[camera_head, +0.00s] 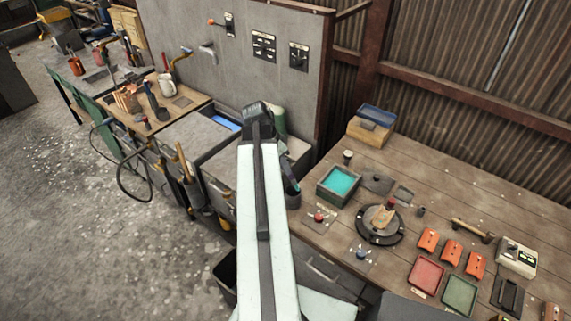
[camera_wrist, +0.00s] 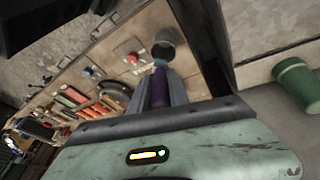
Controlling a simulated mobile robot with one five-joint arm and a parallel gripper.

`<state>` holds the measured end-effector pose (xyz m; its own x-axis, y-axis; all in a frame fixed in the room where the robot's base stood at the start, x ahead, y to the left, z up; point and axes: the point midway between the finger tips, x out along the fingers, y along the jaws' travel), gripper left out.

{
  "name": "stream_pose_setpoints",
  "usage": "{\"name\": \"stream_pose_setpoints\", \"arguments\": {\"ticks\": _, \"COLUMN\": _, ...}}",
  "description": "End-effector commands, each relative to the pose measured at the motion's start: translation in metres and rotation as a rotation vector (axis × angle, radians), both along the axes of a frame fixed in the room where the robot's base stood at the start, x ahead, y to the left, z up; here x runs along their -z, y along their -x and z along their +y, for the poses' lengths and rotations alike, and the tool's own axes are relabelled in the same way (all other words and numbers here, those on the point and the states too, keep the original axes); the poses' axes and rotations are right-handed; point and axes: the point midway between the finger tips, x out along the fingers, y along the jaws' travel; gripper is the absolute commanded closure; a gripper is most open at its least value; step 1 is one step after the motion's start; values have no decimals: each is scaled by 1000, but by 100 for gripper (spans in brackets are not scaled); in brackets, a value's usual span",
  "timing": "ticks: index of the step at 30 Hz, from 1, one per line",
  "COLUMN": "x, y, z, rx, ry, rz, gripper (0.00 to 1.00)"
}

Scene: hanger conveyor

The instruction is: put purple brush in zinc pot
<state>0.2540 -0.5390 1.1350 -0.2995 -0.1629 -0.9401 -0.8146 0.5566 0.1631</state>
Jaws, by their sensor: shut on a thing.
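My gripper (camera_wrist: 161,82) is shut on the purple brush (camera_wrist: 160,90), which lies lengthwise between the two grey fingers in the wrist view. A pale teal tip shows at the brush's far end. The grey zinc pot (camera_wrist: 167,40) is just beyond this tip in the wrist view, its round dark mouth partly visible. The tip and the pot's near rim overlap in the picture; I cannot tell whether they touch.
A green cylinder (camera_wrist: 295,78) stands at right in the wrist view. The wooden bench (camera_head: 460,180) holds a teal-filled tray (camera_head: 339,184), a round dark turntable (camera_head: 380,224), orange blocks (camera_head: 451,251), and red (camera_head: 426,275) and green trays (camera_head: 460,294). A grey wall panel (camera_head: 265,85) stands behind.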

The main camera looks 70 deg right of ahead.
Motion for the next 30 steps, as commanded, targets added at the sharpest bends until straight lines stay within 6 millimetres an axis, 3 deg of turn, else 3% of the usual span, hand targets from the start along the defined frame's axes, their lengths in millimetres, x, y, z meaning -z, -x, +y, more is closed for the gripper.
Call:
{"name": "stream_pose_setpoints", "arguments": {"ticks": 1, "x": 15, "y": 0, "z": 0, "rx": 0, "ry": 0, "rz": 0, "gripper": 100}}
{"name": "stream_pose_setpoints", "arguments": {"ticks": 15, "x": 77, "y": 0, "z": 0, "rx": -1, "ry": 0, "rz": 0, "gripper": 100}}
{"name": "stream_pose_setpoints", "arguments": {"ticks": 27, "x": 82, "y": -1, "z": 0, "rx": -1, "ry": 0, "rz": 0, "gripper": 100}}
{"name": "stream_pose_setpoints", "arguments": {"ticks": 28, "x": 82, "y": -1, "z": 0, "rx": -1, "ry": 0, "rz": 0, "gripper": 70}}
{"name": "stream_pose_setpoints", "arguments": {"ticks": 30, "x": 82, "y": -1, "z": 0, "rx": -2, "ry": -1, "rz": 0, "gripper": 53}}
